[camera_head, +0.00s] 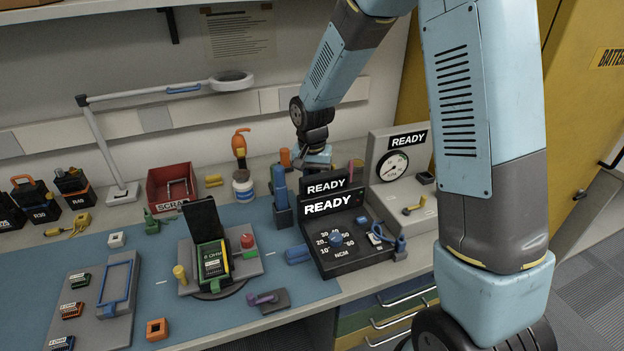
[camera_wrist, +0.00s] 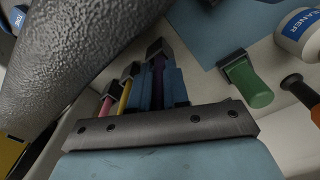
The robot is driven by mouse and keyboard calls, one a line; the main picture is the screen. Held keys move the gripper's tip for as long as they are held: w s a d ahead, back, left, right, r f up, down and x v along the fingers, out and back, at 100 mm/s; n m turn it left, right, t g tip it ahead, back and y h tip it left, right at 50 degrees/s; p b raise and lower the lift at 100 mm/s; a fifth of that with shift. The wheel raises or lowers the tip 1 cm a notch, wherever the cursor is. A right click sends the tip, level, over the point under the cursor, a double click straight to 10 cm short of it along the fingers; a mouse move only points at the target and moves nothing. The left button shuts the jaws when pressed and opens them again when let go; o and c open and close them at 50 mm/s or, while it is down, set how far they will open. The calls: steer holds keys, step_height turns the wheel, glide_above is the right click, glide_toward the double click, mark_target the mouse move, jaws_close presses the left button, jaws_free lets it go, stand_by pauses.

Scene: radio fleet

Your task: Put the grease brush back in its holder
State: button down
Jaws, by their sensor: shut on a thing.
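My gripper (camera_head: 316,156) is low at the back of the bench, behind the black READY console; its fingertips are hidden there. In the wrist view, its two blue fingers (camera_wrist: 160,88) are closed around a slim purple-handled thing (camera_wrist: 158,72), which I take to be the grease brush. A dark block (camera_wrist: 158,48) is at its far end; I cannot tell if they touch. Yellow (camera_wrist: 125,95) and pink (camera_wrist: 106,105) slim things stand beside it, each with a dark end. I cannot tell which fixture is the brush's holder.
The READY console (camera_head: 345,235) and gauge box (camera_head: 400,170) crowd my gripper. A blue upright thing (camera_head: 279,182), a green handle (camera_wrist: 250,85) and a white cleaner jar (camera_head: 243,187) stand nearby. A red scrap bin (camera_head: 172,190) is further left. The blue mat (camera_head: 150,262) has free room.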

steer(key=shift+f, duration=0.25)
steer(key=c, duration=1)
jaws_free()
steer(key=shift+c, duration=0.2)
step_height(320, 180, up, 14)
steer(key=shift+s+f, duration=0.1)
steer(key=shift+s, duration=0.05)
